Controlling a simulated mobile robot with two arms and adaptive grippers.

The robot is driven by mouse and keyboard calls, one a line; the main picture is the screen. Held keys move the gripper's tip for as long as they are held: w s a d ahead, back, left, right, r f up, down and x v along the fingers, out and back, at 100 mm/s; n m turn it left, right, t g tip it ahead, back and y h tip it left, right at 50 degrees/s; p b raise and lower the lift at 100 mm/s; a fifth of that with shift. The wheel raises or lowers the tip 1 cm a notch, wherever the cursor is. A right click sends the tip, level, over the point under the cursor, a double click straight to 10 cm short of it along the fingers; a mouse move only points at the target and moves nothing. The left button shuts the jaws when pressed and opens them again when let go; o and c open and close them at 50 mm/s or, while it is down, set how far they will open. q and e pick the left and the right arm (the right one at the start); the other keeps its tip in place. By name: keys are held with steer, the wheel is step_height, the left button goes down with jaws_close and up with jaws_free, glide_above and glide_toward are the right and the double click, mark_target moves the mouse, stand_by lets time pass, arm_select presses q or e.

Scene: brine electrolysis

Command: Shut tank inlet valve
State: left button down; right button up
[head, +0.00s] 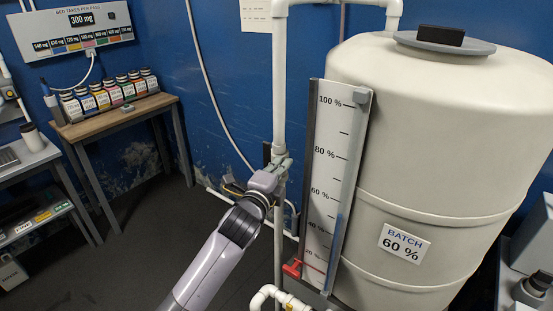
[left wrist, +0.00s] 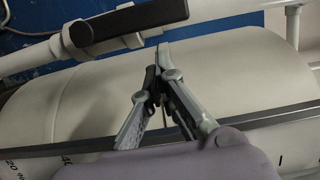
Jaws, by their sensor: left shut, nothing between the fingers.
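A valve with a black lever handle sits on the white vertical pipe (head: 280,80) left of the tank. In the head view only a bit of the black lever (head: 267,153) shows behind my gripper. In the left wrist view the black lever (left wrist: 135,21) lies roughly along the white pipe (left wrist: 30,60). My left gripper (head: 284,164) is beside the pipe at valve height. My right gripper is not in view.
The big cream tank (head: 440,130) bears a "BATCH 60 %" label (head: 404,243) and a level scale (head: 334,160) close to my gripper. A red handle (head: 291,269) sits low by the scale. A wooden table (head: 120,116) with several bottles stands left. The floor between is clear.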

arm_select(q)
steer(key=shift+w+a, duration=0.45)
steer(key=shift+a, duration=0.25)
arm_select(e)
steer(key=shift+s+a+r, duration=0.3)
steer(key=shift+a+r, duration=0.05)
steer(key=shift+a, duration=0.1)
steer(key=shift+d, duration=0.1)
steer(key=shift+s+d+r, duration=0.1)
arm_select(q)
steer(key=shift+w+a+r+n+p, duration=0.1)
steer(key=shift+a+r+n+p, duration=0.1)
steer(key=shift+n+p, duration=0.2)
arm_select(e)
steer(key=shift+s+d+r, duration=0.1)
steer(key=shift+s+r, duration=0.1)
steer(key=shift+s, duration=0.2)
